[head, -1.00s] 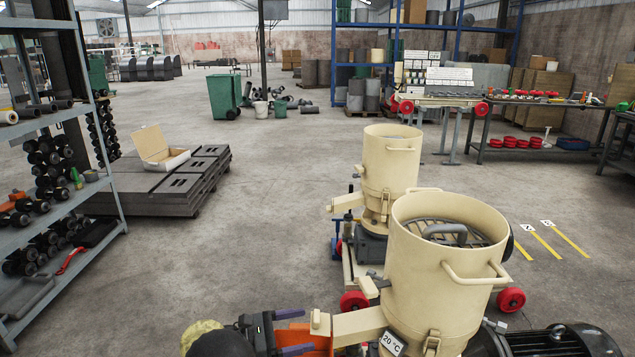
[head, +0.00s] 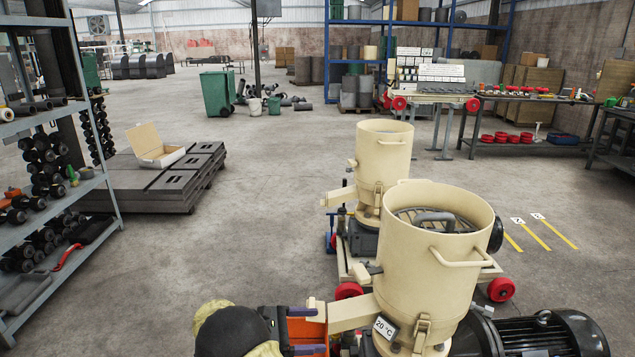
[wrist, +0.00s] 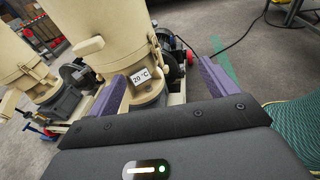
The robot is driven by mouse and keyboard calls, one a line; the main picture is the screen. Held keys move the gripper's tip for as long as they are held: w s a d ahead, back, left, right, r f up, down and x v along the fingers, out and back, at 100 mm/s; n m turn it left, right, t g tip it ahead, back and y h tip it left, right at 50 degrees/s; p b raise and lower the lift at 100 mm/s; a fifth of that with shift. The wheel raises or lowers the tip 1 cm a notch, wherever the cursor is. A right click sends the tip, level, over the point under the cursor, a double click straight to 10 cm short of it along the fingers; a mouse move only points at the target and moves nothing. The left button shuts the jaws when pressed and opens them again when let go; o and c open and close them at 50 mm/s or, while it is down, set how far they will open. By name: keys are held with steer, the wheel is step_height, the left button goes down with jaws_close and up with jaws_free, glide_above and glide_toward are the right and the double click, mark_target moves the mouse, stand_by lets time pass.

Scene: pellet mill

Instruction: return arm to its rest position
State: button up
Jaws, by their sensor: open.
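My gripper (head: 312,331) is at the bottom of the head view, beside the discharge chute of the near cream pellet mill (head: 434,245). Its two purple fingers are apart, with nothing visible held between them. An orange object (head: 307,329) shows behind the fingers; I cannot tell whether they touch it. In the wrist view my gripper (wrist: 160,70) points toward a cream mill body (wrist: 112,38) with a "20 °C" label (wrist: 141,76) between the fingers. My dark arm links partly cover the bottom of the head view.
A second mill (head: 383,165) stands behind the near one. A black motor (head: 540,335) lies at the lower right. A loaded shelf (head: 45,180) stands at left, near stacked dark slabs (head: 150,185) bearing an open carton (head: 155,150). The middle floor is clear. A green net (wrist: 298,125) is at right in the wrist view.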

steer(key=s+d+m+g+y, duration=0.4)
steer(key=s+d+m+y, duration=0.35)
steer(key=d, duration=0.45)
steer(key=s+d+r+m+t+y, duration=0.2)
steer(key=s+d+r+m+y, duration=0.15)
steer(key=s+m, duration=0.25)
steer(key=s+d+r+m+t+y, duration=0.2)
steer(key=s+r+m+y, duration=0.1)
steer(key=s+m+y, duration=0.3)
step_height(320, 180, up, 17)
steer(key=h+p, duration=0.1)
steer(key=p, duration=1.6)
steer(key=shift+s+a+f, duration=0.15)
steer(key=shift+s+a, duration=0.1)
